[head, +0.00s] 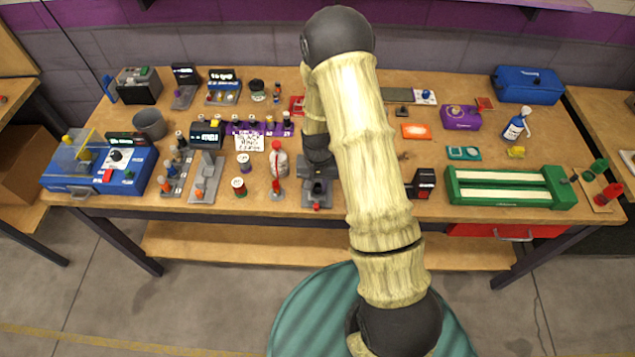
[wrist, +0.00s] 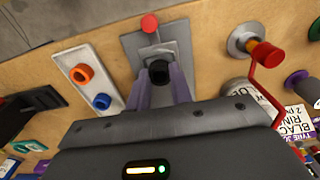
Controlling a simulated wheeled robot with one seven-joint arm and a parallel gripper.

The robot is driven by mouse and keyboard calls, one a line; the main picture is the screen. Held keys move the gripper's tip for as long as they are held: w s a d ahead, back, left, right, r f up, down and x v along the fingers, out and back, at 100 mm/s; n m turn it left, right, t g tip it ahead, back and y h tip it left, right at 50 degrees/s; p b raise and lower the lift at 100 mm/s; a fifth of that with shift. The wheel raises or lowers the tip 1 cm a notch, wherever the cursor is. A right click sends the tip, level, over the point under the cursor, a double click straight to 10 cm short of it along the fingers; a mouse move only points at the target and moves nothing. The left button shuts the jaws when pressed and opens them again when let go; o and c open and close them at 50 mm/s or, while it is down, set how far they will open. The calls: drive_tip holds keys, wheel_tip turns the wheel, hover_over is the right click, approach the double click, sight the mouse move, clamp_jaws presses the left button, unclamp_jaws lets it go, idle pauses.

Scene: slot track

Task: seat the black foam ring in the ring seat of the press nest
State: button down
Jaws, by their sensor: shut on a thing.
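The press nest (wrist: 178,45) is a grey plate with a red knob (wrist: 150,23) at one end in the wrist view. It also shows in the head view (head: 317,197), below my arm. My gripper (wrist: 160,80) has its two purple-grey fingers over the nest, shut on the black foam ring (wrist: 159,71). The ring sits at the fingertips, in line with the middle of the nest. The ring seat is hidden behind the ring and fingers. I cannot tell whether the ring touches the nest. In the head view the fingers and ring are hidden by my arm.
A white plate with an orange ring (wrist: 82,73) and a blue ring (wrist: 101,101) lies left of the nest in the wrist view. A red crank (wrist: 264,85) stands at right, near a white sign (wrist: 297,124). In the head view a green fixture (head: 510,187) stands at right.

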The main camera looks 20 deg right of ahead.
drive_tip(key=c, duration=1.3)
unclamp_jaws()
drive_tip(key=shift+a, duration=0.1)
drive_tip(key=shift+o, duration=0.2)
drive_tip(key=shift+r, duration=0.1)
drive_tip(key=shift+r+p, duration=0.65)
drive_tip(key=shift+r, duration=0.05)
drive_tip(key=shift+w+r+b, duration=0.1)
drive_tip(key=shift+r+b, duration=0.25)
drive_tip(key=shift+b, duration=0.05)
wheel_tip(320, 180, up, 11)
drive_tip(key=b, duration=0.2)
drive_tip(key=s+r+n+t, duration=0.1)
drive_tip(key=s+r, duration=0.2)
drive_tip(key=s, duration=0.4)
drive_tip(key=s+r+n+t, duration=0.1)
drive_tip(key=s+r+n, duration=0.1)
drive_tip(key=s+r, duration=0.2)
drive_tip(key=s, duration=0.3)
drive_tip(key=shift+s+r+n+t, duration=0.25)
drive_tip(key=shift+n+t, duration=0.05)
